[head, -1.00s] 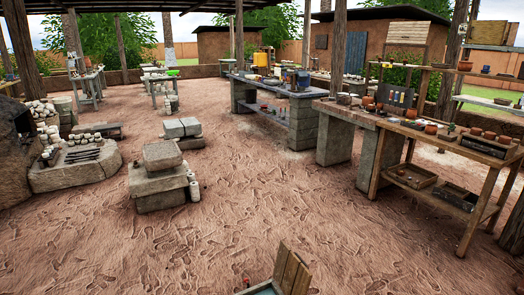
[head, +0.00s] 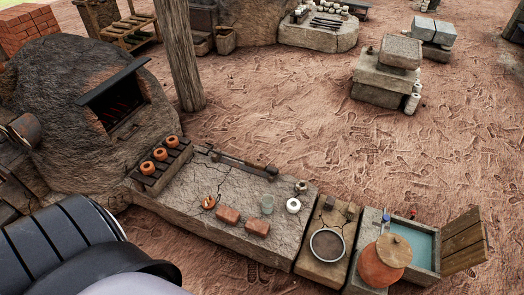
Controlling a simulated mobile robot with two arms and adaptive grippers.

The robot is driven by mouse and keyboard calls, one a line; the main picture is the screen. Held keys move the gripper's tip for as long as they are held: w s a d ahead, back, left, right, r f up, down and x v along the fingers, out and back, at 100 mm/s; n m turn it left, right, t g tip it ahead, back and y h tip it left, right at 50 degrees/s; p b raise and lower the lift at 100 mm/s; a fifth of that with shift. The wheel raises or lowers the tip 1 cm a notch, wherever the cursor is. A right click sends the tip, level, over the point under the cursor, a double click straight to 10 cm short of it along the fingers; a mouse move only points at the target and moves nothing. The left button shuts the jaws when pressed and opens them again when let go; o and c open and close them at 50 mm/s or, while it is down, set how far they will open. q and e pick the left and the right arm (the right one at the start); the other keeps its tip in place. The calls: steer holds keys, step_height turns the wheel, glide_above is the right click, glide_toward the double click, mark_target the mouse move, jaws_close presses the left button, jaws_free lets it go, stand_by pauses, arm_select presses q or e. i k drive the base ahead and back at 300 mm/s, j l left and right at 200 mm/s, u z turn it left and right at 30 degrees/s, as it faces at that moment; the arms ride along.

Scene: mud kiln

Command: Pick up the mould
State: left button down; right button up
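I cannot pick out a mould with certainty. On the low stone slab (head: 190,205) lie two reddish brick-like blocks (head: 229,214), the second (head: 257,227) a little nearer to me. A small orange piece (head: 208,202) lies left of them. A pale greenish cup (head: 267,204), a white round pot (head: 293,206) and a small brownish pot (head: 301,187) stand to their right. A long dark tool-like piece (head: 238,162) lies along the far edge. Neither of my grippers shows.
Orange ring-shaped pieces (head: 160,154) sit on a dark rack beside the kiln (head: 65,85). At right are a block with a round sieve-like disc (head: 327,245), a lidded clay pot (head: 385,262) and a water trough (head: 424,242).

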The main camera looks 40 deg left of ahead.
mark_target(301, 187)
steer(key=u, duration=0.7)
